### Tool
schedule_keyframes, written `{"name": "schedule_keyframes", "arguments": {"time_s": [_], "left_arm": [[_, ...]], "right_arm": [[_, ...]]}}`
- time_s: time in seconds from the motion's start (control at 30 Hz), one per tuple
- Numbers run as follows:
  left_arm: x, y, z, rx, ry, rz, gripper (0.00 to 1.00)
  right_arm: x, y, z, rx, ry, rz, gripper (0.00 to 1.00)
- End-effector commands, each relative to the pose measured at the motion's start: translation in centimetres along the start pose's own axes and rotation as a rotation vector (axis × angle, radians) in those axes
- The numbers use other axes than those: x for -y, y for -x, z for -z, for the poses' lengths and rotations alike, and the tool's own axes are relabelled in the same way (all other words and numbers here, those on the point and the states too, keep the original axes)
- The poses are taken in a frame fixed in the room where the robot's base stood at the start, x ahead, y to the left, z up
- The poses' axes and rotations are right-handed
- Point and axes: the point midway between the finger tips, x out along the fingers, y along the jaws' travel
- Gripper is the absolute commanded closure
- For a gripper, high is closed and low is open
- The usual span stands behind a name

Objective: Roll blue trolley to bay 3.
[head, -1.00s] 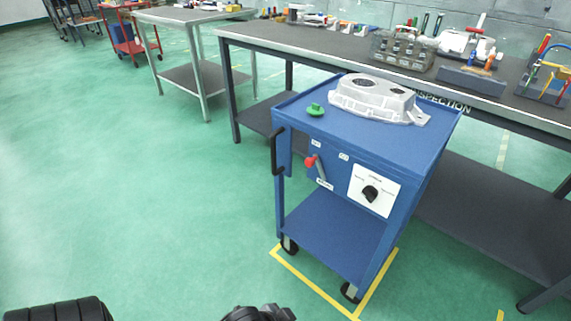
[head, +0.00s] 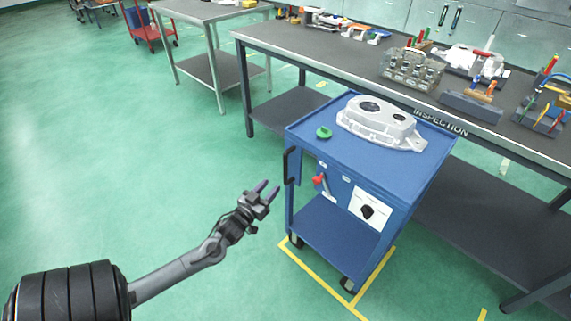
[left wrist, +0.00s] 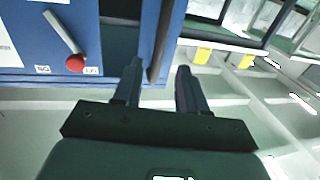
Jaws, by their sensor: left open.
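The blue trolley (head: 335,238) stands inside a yellow floor outline, in front of the inspection bench. A grey aluminium casting (head: 380,121) and a green knob-like object (head: 324,132) sit on its top. Its front has a red-tipped lever (head: 320,182), a dial on a white plate (head: 367,209) and a black vertical handle (head: 290,166) on the left edge. My left gripper (head: 268,190) is open and empty, left of the handle and apart from it. In the left wrist view, my open fingers (left wrist: 160,82) point toward the dark handle bar (left wrist: 161,42), with the red lever knob (left wrist: 75,63) to the left. My right gripper is not in view.
The inspection bench (head: 300,59), holding fixtures and tools, runs behind the trolley. A smaller grey table (head: 205,12) and a red cart (head: 148,32) stand at the back left. The green floor to the left is clear.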

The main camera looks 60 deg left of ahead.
Motion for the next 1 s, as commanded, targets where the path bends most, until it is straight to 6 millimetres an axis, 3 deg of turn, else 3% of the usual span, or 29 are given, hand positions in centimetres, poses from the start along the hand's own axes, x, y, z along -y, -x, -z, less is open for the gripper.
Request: {"name": "schedule_keyframes", "arguments": {"time_s": [0.6,1.0], "left_arm": [[-0.2,-8.5,-0.2,-0.001,-0.001,-0.002,0.59],[-0.1,-10.5,0.0,0.001,0.0,-0.001,0.59]], "right_arm": [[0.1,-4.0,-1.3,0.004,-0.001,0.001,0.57],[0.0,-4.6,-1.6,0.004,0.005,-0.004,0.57]]}}
